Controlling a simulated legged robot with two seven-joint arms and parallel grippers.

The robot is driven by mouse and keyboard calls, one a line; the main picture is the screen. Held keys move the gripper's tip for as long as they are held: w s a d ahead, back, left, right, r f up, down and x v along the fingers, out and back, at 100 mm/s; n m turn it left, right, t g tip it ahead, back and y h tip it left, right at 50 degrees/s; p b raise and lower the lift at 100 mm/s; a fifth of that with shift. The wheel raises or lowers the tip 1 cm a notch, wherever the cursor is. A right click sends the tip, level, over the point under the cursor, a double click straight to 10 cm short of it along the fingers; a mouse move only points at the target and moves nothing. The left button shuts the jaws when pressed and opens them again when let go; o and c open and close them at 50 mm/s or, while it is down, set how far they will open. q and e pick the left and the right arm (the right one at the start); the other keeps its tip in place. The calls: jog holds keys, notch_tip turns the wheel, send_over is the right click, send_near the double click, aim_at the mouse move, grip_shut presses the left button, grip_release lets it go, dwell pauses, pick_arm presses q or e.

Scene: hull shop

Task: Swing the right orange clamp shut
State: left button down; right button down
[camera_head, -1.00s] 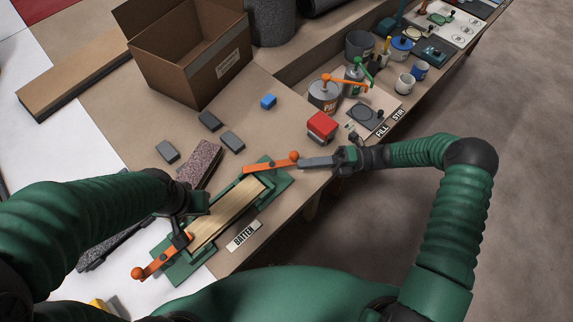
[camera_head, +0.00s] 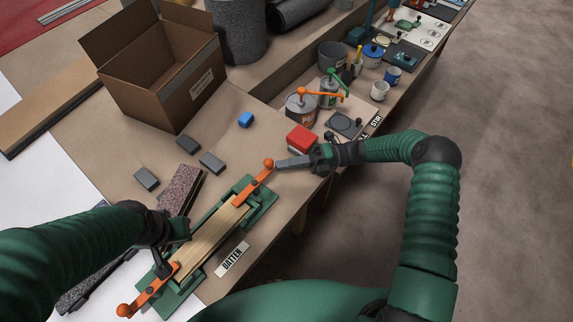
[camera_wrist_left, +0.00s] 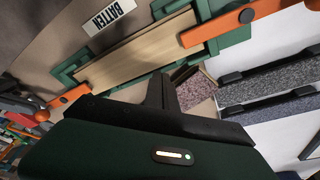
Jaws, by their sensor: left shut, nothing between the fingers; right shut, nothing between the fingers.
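The right orange clamp (camera_head: 253,183) is at the upper right end of the green jig (camera_head: 262,205). Its bar runs roughly in line with the wooden batten (camera_head: 208,234), with its inner end over the batten's end and its ball knob pointing outward. My right gripper (camera_head: 281,163) is shut and empty, its tip beside the knob; I cannot tell if they touch. My left gripper (camera_head: 164,268) is shut and empty by the left orange clamp (camera_head: 146,292). The left wrist view shows the batten (camera_wrist_left: 140,53), left clamp (camera_wrist_left: 225,27) and right clamp (camera_wrist_left: 68,97).
A red block (camera_head: 301,139) stands just behind my right gripper. Grey blocks (camera_head: 187,145), a blue block (camera_head: 246,119) and an open cardboard box (camera_head: 165,85) are farther back. Cans (camera_head: 300,106) stand at the back right. The BATTEN label (camera_head: 232,259) lies near the table's front edge.

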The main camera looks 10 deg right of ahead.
dwell(0.3)
